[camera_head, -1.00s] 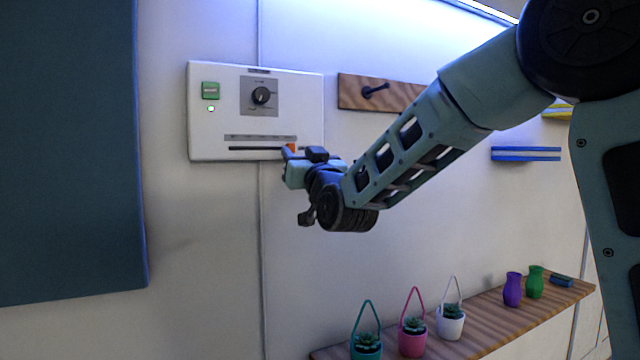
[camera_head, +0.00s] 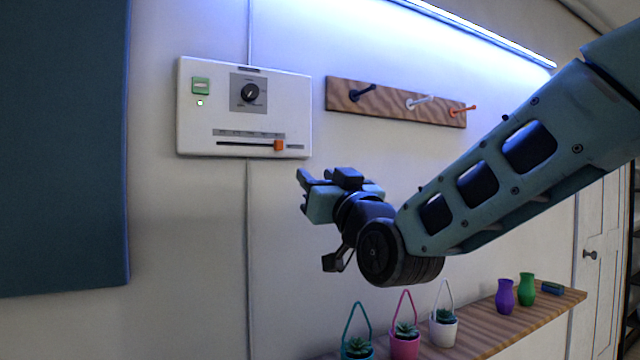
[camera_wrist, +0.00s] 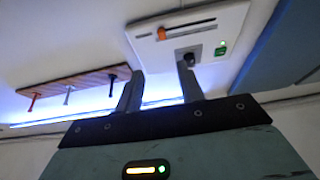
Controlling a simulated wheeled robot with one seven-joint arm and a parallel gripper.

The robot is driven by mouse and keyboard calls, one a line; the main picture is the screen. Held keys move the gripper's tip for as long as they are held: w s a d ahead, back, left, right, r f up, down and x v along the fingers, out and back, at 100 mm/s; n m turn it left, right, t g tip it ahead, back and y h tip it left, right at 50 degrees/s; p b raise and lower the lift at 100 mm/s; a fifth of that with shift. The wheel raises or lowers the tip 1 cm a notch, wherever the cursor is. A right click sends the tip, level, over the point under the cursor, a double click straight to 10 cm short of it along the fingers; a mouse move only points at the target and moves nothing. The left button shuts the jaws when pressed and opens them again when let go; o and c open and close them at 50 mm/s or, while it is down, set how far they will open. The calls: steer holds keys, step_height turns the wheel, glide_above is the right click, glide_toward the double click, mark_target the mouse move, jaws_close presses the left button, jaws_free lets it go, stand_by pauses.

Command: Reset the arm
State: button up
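My gripper (camera_head: 318,180) is held in the air in front of the wall, below and right of the white control panel (camera_head: 188,135). In the wrist view my gripper (camera_wrist: 160,80) shows two dark fingers spread apart with nothing between them. The panel carries a green button (camera_head: 201,86) with a lit green lamp, a black knob (camera_head: 250,93) and an orange slider (camera_head: 279,145) near the right end of its slot. The gripper is apart from the panel and the slider.
A wooden peg rail (camera_head: 395,104) with a dark, a white and an orange peg is on the wall. A wooden shelf (camera_head: 480,342) below holds potted plants and a purple (camera_head: 505,296) and a green vase (camera_head: 527,290). A dark blue panel (camera_head: 60,150) is at left.

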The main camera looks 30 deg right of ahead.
stand_by(0.4)
steer(key=s+a+f+n+g+y, duration=0.2)
steer(key=s+a+f+g, duration=0.35)
steer(key=f, duration=0.65)
steer(key=s+a+f+n+g+y, duration=0.25)
steer(key=a+f+g, duration=0.55)
steer(key=f, duration=0.4)
steer(key=s+f+n+g+h, duration=0.1)
steer(key=s+f+g, duration=0.3)
steer(key=s, duration=0.5)
steer(key=s+f+n+g+h, duration=0.2)
steer(key=s+f+g, duration=0.3)
steer(key=s, duration=0.4)
steer(key=shift+s+d+f+h, duration=0.15)
steer(key=shift+d+f+h, duration=0.25)
steer(key=shift+f, duration=0.45)
